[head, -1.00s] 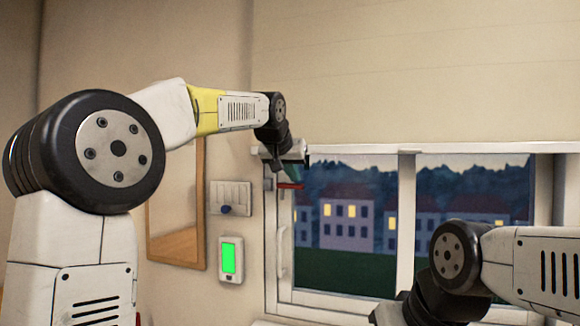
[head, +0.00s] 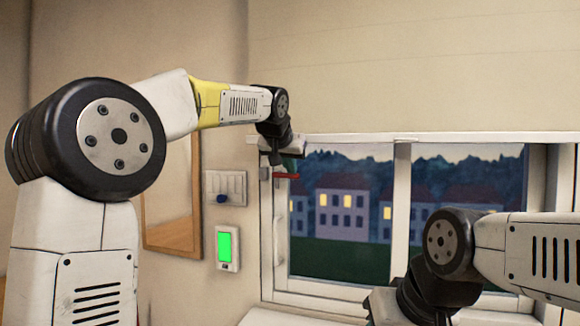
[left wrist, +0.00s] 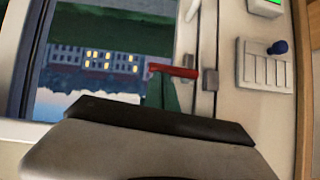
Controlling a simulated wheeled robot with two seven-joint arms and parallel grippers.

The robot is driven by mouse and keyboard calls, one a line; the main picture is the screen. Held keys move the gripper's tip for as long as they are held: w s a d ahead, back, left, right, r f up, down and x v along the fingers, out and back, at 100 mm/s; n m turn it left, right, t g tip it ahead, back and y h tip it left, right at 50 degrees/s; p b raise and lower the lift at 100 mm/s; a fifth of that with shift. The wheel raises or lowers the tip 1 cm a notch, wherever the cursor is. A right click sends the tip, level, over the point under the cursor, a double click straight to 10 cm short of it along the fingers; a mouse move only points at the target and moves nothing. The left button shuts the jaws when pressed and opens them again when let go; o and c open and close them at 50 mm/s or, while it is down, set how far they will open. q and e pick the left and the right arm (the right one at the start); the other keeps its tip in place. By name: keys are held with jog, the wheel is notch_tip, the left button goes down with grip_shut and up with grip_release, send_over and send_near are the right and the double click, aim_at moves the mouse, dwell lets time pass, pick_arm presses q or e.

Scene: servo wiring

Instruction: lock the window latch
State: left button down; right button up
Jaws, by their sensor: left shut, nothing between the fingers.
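The window latch has a red handle (head: 286,175) at the left side of the window frame. In the head view the handle lies roughly level, pointing right from its grey mount. It also shows in the left wrist view (left wrist: 175,71), beside grey metal pieces on the frame. My left gripper (head: 278,157) is just above the latch in the head view and looks apart from it. It is shut and empty. Its dark edge (left wrist: 150,118) fills the lower left wrist view; the fingertips are hard to make out. My right gripper's fingers are out of view.
The window (head: 402,220) has a white frame and a centre post. Left of it on the wall are a switch panel (head: 235,184) with a blue knob, a device with a green screen (head: 225,246) and a wooden-framed panel (head: 200,200). My right arm is in front of the lower right window.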

pick_arm(q)
jog(key=shift+d+f, duration=0.1)
jog(key=shift+s+d+f+m+t+y, duration=0.1)
jog(key=shift+d+f+m+t+y, duration=0.15)
jog(key=shift+f+m+y, duration=0.35)
jog(key=shift+s+d+f+m+t+y, duration=0.1)
jog(key=shift+f+m+t+y, duration=0.25)
jog(key=shift+f+m+y, duration=0.2)
jog(key=w+a+f+m+t+y, duration=0.1)
jog(key=a+f+m+t+y, duration=0.2)
jog(key=f+m, duration=0.3)
jog(key=shift+t+y, duration=0.5)
jog(key=shift+y, duration=0.35)
jog(key=shift+w+a, duration=0.15)
jog(key=shift+a, duration=0.1)
